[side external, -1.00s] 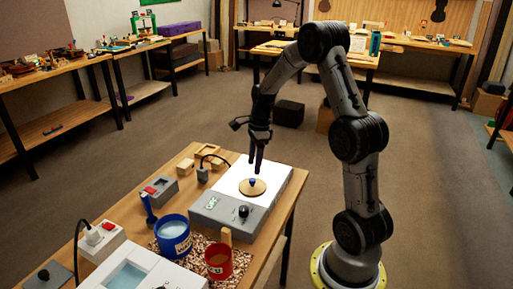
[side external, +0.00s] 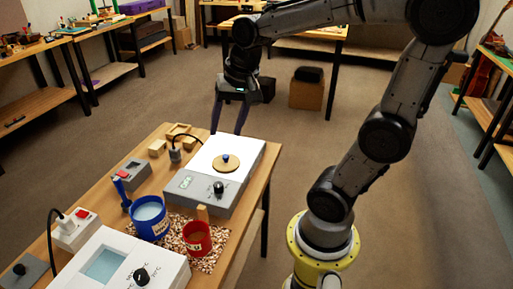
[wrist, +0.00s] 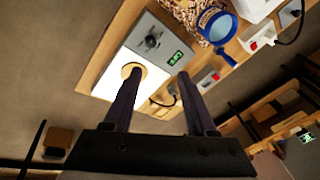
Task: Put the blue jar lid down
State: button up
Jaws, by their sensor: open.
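In the wrist view the lid (wrist: 127,68) is partly hidden behind my left finger. My gripper (side external: 227,132) is open and empty, raised above the far edge of the bench, apart from the lid. Its two spread fingers (wrist: 158,74) show in the wrist view. The blue jar (side external: 149,224) stands uncovered in front of the hot plate, with pale liquid inside.
A red pot (side external: 197,240) with a wooden stick stands beside the blue jar on a pebbled mat. A white device (side external: 140,258) fills the bench's near end. Wooden blocks (side external: 157,148) and a grey switch box (side external: 133,172) sit at the left. A cable arches behind the hot plate.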

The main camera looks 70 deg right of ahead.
jog(key=s+a+n+t, duration=0.2)
jog(key=s+a+n, duration=0.4)
jog(key=s+n, duration=0.3)
jog(key=shift+s+f+n, duration=0.2)
jog(key=shift+f+n, duration=0.15)
jog(key=shift+n, duration=0.65)
